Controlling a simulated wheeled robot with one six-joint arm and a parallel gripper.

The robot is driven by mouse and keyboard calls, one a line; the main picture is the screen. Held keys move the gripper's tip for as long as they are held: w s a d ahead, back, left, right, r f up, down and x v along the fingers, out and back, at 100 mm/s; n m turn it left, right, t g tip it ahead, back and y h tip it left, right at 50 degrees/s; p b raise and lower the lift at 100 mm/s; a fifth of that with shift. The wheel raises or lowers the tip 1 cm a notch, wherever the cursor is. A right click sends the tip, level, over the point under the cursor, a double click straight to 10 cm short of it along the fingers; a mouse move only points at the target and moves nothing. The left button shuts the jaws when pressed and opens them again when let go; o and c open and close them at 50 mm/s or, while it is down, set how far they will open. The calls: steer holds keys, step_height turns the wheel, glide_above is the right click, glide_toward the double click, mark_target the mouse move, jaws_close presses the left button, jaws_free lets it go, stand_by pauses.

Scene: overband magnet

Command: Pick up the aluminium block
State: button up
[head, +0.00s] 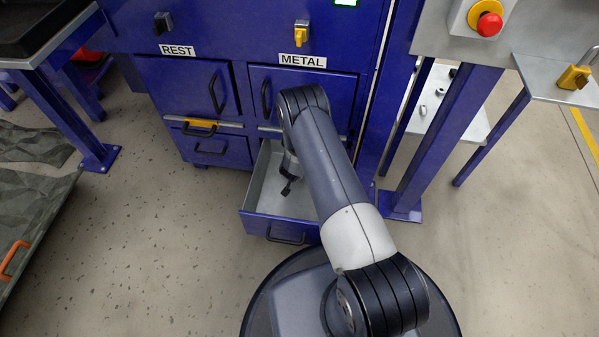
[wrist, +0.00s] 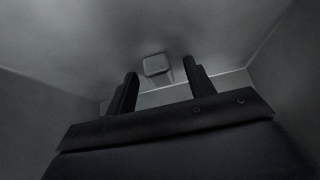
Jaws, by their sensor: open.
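A small grey block (wrist: 155,65), which looks like the aluminium block, lies on the floor of the open drawer in the wrist view. My gripper (wrist: 161,70) is open, with its two dark fingers apart. In the picture the block shows between and just beyond the fingertips, and no contact is visible. In the head view my gripper (head: 289,187) reaches down into the open drawer (head: 262,224) below the METAL label. The block cannot be made out there; my arm covers part of the drawer.
The drawer walls stand close around my gripper. Closed drawers and doors of the blue cabinet (head: 190,85) are to the left, with a REST label. A blue post (head: 440,140) stands to the right. Open floor lies left of the drawer.

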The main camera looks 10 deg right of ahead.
steer(key=c, duration=1.1)
steer(key=shift+o, duration=0.2)
steer(key=shift+r, duration=0.2)
